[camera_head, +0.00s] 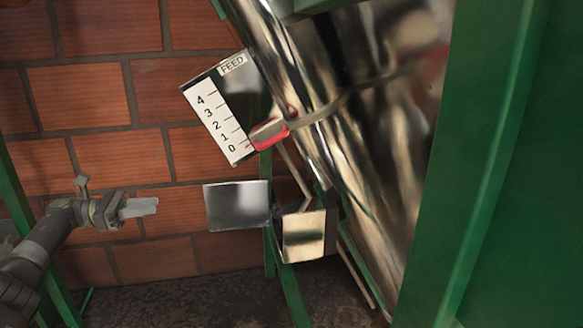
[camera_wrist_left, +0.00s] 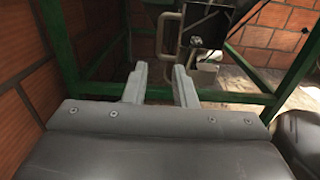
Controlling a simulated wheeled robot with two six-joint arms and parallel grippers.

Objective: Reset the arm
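My left arm comes in from the left in the head view, and its gripper (camera_head: 140,207) points right in front of the brick wall. In the left wrist view the two grey fingers of the left gripper (camera_wrist_left: 160,78) stand apart with nothing between them. The gripper is clear of the metal plates and touches nothing that I can see. My right arm and gripper do not show in either view.
A FEED scale (camera_head: 217,119) marked 0 to 4 has a red pointer (camera_head: 269,134) near its low end. Metal plates (camera_head: 237,205) hang below. A green panel (camera_head: 510,160) fills the right. Green frame bars (camera_wrist_left: 98,84) surround the wrist view.

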